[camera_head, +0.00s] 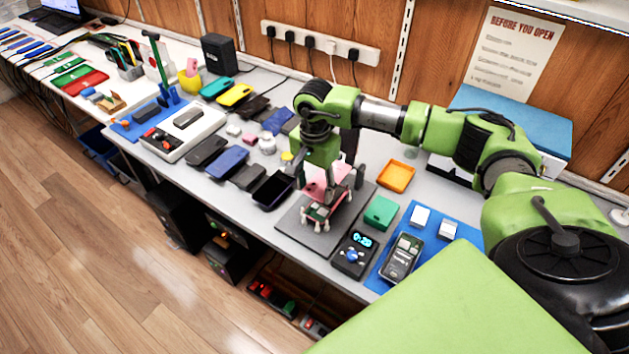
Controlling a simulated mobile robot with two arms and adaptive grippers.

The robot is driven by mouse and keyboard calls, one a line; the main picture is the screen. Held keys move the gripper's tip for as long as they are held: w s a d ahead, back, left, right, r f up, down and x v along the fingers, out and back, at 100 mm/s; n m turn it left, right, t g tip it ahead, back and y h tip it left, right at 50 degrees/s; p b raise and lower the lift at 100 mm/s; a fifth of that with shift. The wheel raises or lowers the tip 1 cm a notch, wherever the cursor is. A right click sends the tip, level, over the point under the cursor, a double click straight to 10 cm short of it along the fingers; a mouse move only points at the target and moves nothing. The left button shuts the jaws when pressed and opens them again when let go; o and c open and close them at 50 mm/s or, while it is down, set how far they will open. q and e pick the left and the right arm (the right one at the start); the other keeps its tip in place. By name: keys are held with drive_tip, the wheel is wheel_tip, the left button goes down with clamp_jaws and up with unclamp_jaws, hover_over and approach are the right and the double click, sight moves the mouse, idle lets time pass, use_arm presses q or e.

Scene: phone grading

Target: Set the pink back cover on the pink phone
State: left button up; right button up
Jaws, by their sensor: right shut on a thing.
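My right gripper (322,183) reaches down over the grey mat (293,219) and is shut on the pink back cover (340,174). The cover is tilted and partly hidden by the gripper's fingers. Just below it, the pink phone (322,211) lies open on a small stand with white posts, and a green board shows inside its pink frame. The cover and the phone overlap in this view, so I cannot tell whether they touch. My left gripper is not in view.
A blue mat (462,217) holds white blocks and another device. Several phones and covers lie left along the bench.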

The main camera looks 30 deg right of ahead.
sight(315, 215)
drive_tip(key=shift+s+f, duration=0.1)
drive_tip(key=shift+f, duration=0.3)
drive_tip(key=shift+f+b, duration=0.65)
drive_tip(key=shift+f, duration=0.1)
wheel_tip(315, 215, down, 3)
drive_tip(key=shift+f+b, duration=0.15)
drive_tip(key=shift+b, duration=0.8)
drive_tip(key=shift+f+b, duration=0.7)
drive_tip(key=shift+f, duration=0.25)
use_arm(q)
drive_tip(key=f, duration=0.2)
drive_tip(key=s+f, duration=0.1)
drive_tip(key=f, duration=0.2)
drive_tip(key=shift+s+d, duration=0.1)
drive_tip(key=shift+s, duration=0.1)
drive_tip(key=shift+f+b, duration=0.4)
drive_tip(key=shift+b, duration=0.05)
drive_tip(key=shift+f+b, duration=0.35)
drive_tip(key=shift+b, duration=0.05)
use_arm(e)
drive_tip(key=shift+a+f, duration=0.1)
drive_tip(key=shift+f, duration=0.15)
